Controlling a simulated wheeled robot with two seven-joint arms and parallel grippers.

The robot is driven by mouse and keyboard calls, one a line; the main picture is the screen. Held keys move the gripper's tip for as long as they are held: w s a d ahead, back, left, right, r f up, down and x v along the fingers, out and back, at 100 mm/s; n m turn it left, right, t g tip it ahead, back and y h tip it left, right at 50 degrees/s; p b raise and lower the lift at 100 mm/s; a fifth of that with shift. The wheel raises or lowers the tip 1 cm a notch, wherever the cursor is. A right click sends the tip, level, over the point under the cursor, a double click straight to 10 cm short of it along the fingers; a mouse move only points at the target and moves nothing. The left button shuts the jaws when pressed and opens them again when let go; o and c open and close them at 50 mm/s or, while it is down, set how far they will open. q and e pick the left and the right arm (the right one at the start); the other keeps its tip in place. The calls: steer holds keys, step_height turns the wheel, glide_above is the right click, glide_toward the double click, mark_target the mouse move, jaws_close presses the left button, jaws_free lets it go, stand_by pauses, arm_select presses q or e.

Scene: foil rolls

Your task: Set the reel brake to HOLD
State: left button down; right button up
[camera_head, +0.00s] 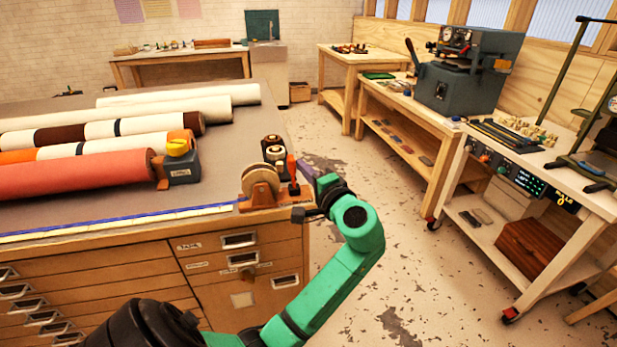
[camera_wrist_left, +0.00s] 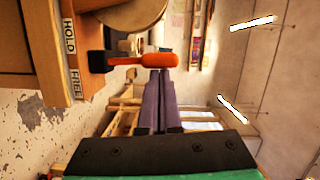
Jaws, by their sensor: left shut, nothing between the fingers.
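The reel brake is a lever with an orange-red handle (camera_head: 292,168) at the table's front right corner, next to a pale reel (camera_head: 258,190) on a wooden stand. In the left wrist view the handle (camera_wrist_left: 146,60) runs sideways from a black mount (camera_wrist_left: 97,62). A HOLD label (camera_wrist_left: 68,37) and a FREE label (camera_wrist_left: 76,84) mark the wood; the mount is level with the space between them. My left gripper (camera_head: 306,168) has purple fingers, shut and empty. Its fingertips (camera_wrist_left: 161,73) are right at the handle; I cannot tell if they touch. My right gripper is out of view.
Fabric and foil rolls (camera_head: 105,170) lie on the grey-topped table (camera_head: 225,150), with a yellow-topped device (camera_head: 180,165) at one roll's end. Small dark rolls (camera_head: 273,148) stand behind the reel. Open floor (camera_head: 385,200) lies to the right, before a white cart (camera_head: 490,235).

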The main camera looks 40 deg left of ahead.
arm_select(q)
steer(key=shift+s+a+r+n+h+b, duration=0.1)
steer(key=shift+s+a+n+h+b, duration=0.2)
steer(key=shift+n, duration=0.5)
steer(key=shift+s+a+n+h+b, duration=0.1)
steer(key=shift+s+a+n+b, duration=0.15)
steer(key=shift+s+n+b, duration=0.4)
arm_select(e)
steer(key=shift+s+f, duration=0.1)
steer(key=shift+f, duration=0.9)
arm_select(q)
steer(key=shift+w, duration=0.1)
steer(key=shift+r, duration=0.1)
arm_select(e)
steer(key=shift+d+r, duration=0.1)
